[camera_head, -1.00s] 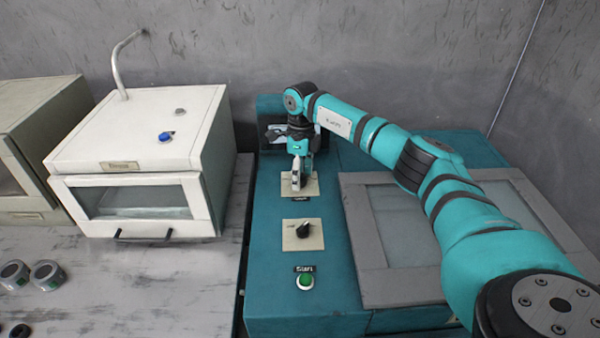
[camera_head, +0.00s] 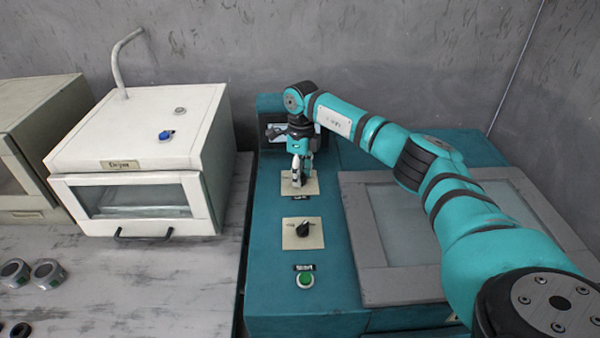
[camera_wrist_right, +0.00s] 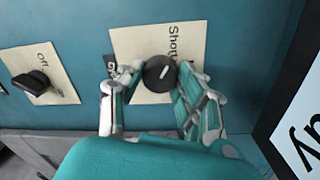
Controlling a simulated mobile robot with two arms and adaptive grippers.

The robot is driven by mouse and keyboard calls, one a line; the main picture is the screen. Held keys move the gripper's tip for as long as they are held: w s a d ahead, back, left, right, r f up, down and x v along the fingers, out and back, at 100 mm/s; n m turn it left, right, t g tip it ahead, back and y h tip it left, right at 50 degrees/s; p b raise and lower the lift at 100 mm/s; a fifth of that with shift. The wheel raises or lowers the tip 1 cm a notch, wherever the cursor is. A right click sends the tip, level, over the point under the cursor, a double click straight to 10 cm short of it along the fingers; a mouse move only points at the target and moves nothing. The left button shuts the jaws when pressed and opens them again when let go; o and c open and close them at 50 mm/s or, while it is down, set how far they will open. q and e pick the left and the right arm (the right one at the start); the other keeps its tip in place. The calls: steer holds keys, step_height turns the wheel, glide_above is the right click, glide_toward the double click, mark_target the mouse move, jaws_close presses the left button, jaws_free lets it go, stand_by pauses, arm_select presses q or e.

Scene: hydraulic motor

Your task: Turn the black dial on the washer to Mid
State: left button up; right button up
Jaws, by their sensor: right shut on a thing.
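The teal washer (camera_head: 265,250) has two pale dial plates. The black dial (camera_wrist_right: 160,73) on the far plate (camera_wrist_right: 135,45) shows in the right wrist view, with a short white mark on its top. "Short" is printed on the plate beside it; other lettering is partly hidden. My right gripper (camera_head: 300,183) reaches down onto the far plate (camera_head: 311,188) in the head view and hides most of that dial. In the wrist view its fingertips (camera_wrist_right: 160,76) are on both sides of the dial, shut on it. My left gripper is not in view.
A second black dial (camera_head: 303,229) on a nearer plate, marked "Off" in the wrist view, and a green Start button (camera_head: 305,280) are closer to me. The grey-framed lid (camera_head: 355,240) is at right. A white dryer (camera_head: 130,150) stands left.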

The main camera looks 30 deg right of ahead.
mark_target(303, 175)
steer(key=m+p, duration=0.1)
steer(key=m, duration=0.4)
steer(key=shift+r+m, duration=0.1)
steer(key=shift+m, duration=0.2)
steer(key=m+p, duration=0.1)
steer(key=m, duration=0.4)
steer(key=shift+m+t+p, duration=0.3)
steer(key=shift+p, duration=0.1)
steer(key=o, duration=1.1)
steer(key=shift+o, duration=0.2)
step_height(303, 175, up, 12)
steer(key=shift+s+d, duration=0.15)
steer(key=shift+d, duration=0.15)
